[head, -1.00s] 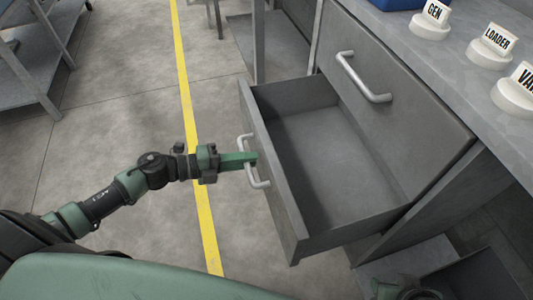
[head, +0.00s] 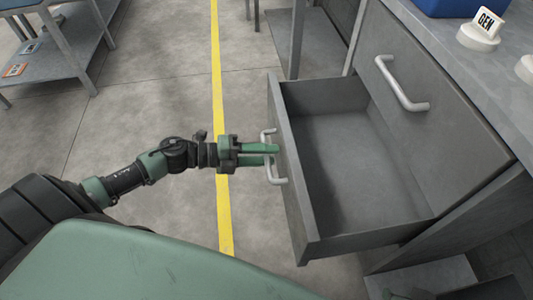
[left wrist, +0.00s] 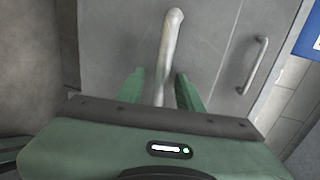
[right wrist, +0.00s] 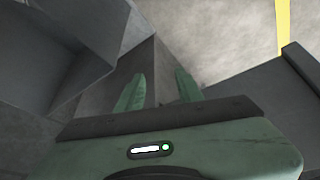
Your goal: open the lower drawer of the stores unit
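The lower drawer (head: 315,222) of the grey stores unit stands pulled well out, and its inside looks empty. Its pale bar handle (head: 273,180) is on the front panel. My left gripper (head: 270,154) is at this handle with its fingers apart. In the left wrist view the handle (left wrist: 170,50) lies between the two open fingers (left wrist: 160,73), with a gap on each side. My right gripper (right wrist: 154,78) shows in the right wrist view, open with nothing between its fingers.
The closed upper drawer (head: 440,85) has its own handle (head: 402,88). On the worktop are a labelled white stand (head: 478,38) and a blue bin (head: 465,6). A grey shelved bench (head: 70,45) stands at upper left. The floor left of the drawer is clear.

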